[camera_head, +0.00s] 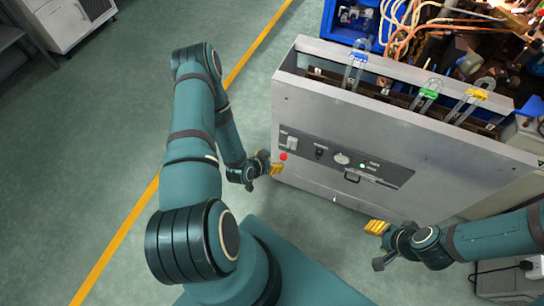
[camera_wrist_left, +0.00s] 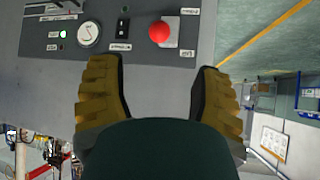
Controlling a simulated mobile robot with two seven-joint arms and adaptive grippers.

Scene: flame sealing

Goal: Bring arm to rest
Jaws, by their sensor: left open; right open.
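My left gripper (camera_head: 270,165) is in front of the left end of a grey machine (camera_head: 400,130), beside its red button (camera_head: 283,156). In the left wrist view its two yellow fingers (camera_wrist_left: 157,90) stand apart with nothing between them. The red button (camera_wrist_left: 160,33) shows just beyond the fingertips; I cannot tell whether they touch the panel. My right gripper (camera_head: 376,240) is near the front of the machine at the lower right, with yellow fingertips showing. Nothing shows in its grasp.
The machine's front panel has a dial (camera_head: 341,158), switches and a small green light (camera_head: 362,166). Tubes with blue, green and yellow clips (camera_head: 429,92) stand on top. A blue crate (camera_head: 350,22) and a cluttered bench lie behind.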

